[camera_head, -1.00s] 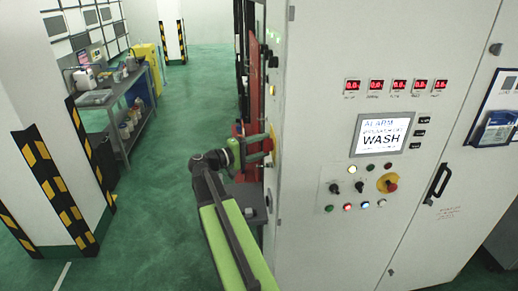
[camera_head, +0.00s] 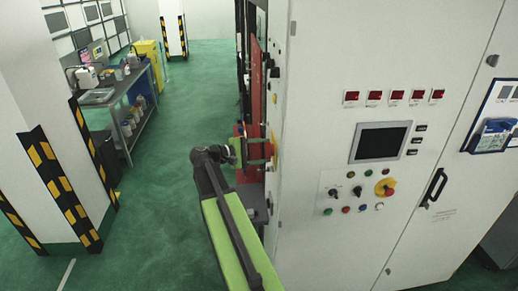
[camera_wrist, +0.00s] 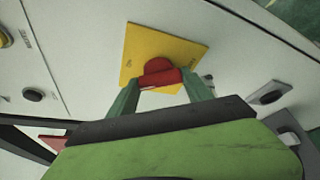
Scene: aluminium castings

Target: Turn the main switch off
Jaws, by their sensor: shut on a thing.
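The main switch is a red rotary handle (camera_wrist: 160,74) on a yellow plate (camera_wrist: 188,44), fixed to the side face of the light grey cabinet. My gripper (camera_wrist: 162,88) is shut on the red handle, with one green finger on each side of it. In the head view my gripper (camera_head: 258,152) reaches the cabinet's side, where the yellow plate shows edge-on and the handle is mostly hidden. The cabinet's screen (camera_head: 381,142) is dark, and its red displays and panel lamps are unlit.
In the wrist view a black button (camera_wrist: 33,94) sits beside the plate. Open green floor (camera_head: 150,230) lies to the left.

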